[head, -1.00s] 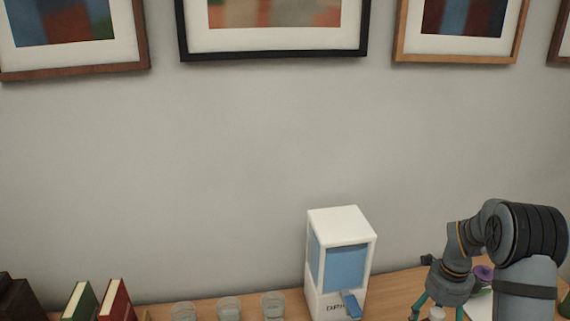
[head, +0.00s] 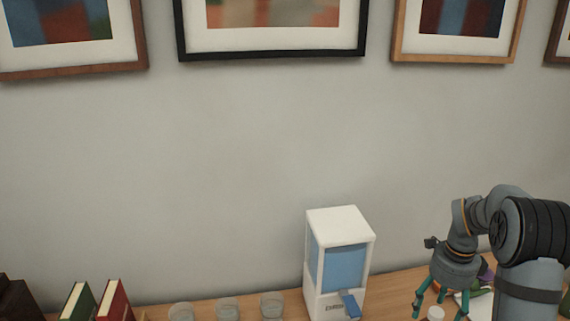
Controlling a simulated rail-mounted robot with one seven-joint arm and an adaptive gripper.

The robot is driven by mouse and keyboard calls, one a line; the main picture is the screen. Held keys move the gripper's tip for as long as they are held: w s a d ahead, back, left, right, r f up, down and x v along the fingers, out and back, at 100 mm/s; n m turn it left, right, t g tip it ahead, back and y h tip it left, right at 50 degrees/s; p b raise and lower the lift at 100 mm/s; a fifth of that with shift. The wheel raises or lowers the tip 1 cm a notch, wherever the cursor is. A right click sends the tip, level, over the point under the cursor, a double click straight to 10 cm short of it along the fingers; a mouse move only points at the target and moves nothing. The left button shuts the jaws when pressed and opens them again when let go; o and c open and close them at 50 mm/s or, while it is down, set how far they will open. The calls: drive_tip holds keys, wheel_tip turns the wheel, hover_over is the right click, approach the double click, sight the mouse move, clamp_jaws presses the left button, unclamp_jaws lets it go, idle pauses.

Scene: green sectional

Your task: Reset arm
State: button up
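My gripper (head: 440,302) is at the lower right in the head view, with its teal fingers pointing down over the wooden surface. The fingers stand apart and I see nothing held between them. A small white-topped object (head: 435,314) shows at the bottom edge by the fingers; I cannot tell how far it is from them. The fingertips are close to the lower edge of the picture.
A white and blue dispenser (head: 338,264) stands left of my gripper on the wooden surface (head: 392,288). Several clear glasses (head: 228,309) and red and green books (head: 115,301) stand further left. Purple and white items lie behind my gripper, partly hidden. Framed pictures (head: 272,50) hang above.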

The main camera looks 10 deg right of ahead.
wheel_tip(320, 180, up, 2)
drive_tip(key=shift+w+r, duration=0.1)
drive_tip(key=shift+s, duration=0.2)
wheel_tip(320, 180, down, 11)
drive_tip(key=p, duration=0.2)
drive_tip(key=r, duration=0.1)
drive_tip(key=d+r+b, duration=0.1)
drive_tip(key=r, duration=0.2)
drive_tip(key=shift+w+d+r+b, duration=0.2)
drive_tip(key=shift+w+r+b, duration=0.05)
drive_tip(key=shift+r+b, duration=0.15)
drive_tip(key=shift+w+d+r, duration=0.15)
drive_tip(key=shift+d, duration=0.4)
drive_tip(key=shift+r, duration=0.1)
